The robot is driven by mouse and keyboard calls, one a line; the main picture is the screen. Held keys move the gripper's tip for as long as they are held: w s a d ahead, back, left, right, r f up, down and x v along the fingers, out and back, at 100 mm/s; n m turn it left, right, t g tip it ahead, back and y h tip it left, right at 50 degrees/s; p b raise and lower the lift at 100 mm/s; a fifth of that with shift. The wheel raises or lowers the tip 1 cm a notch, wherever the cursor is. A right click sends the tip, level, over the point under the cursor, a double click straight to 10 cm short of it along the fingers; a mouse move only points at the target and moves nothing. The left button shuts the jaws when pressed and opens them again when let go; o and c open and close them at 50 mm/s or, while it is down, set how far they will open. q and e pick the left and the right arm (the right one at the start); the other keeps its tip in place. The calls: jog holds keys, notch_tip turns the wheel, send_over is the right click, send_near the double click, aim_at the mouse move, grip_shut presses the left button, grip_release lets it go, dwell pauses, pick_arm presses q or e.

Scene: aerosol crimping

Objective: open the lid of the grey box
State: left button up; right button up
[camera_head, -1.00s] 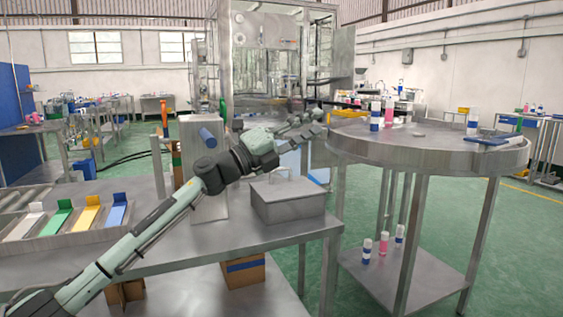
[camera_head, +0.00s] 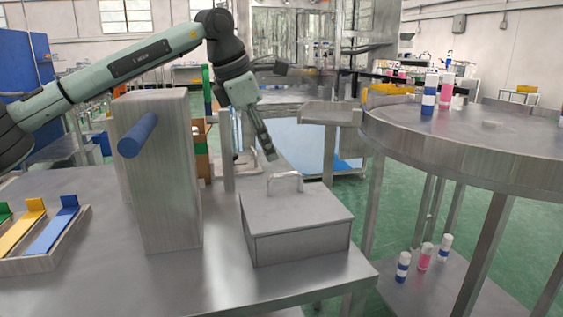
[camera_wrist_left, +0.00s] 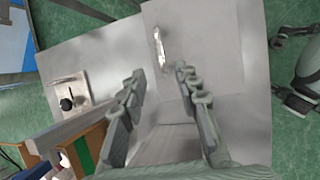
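The grey box (camera_head: 301,240) stands on the steel table near its right corner. Its lid (camera_head: 300,212) lies flat and shut, with an upright loop handle (camera_head: 285,178) towards the far side. My left gripper (camera_head: 270,152) points down, just above and slightly left of the handle in the head view. In the left wrist view my left gripper (camera_wrist_left: 160,72) is open and empty. The handle (camera_wrist_left: 160,47) shows ahead of the gap between its fingers, apart from them, on the pale lid (camera_wrist_left: 205,50).
A tall grey block with a blue cylinder (camera_head: 138,134) stands left of the box. A tray (camera_head: 45,262) with coloured flaps lies at the left on the table (camera_head: 190,285). A round table (camera_head: 470,150) with cans stands at the right. The table in front of the box is clear.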

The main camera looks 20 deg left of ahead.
aim_at(277, 175)
pick_arm(q)
jog(key=x, duration=0.6)
jog(key=shift+d+f, duration=0.2)
jog(key=shift+c, duration=0.2)
grip_shut()
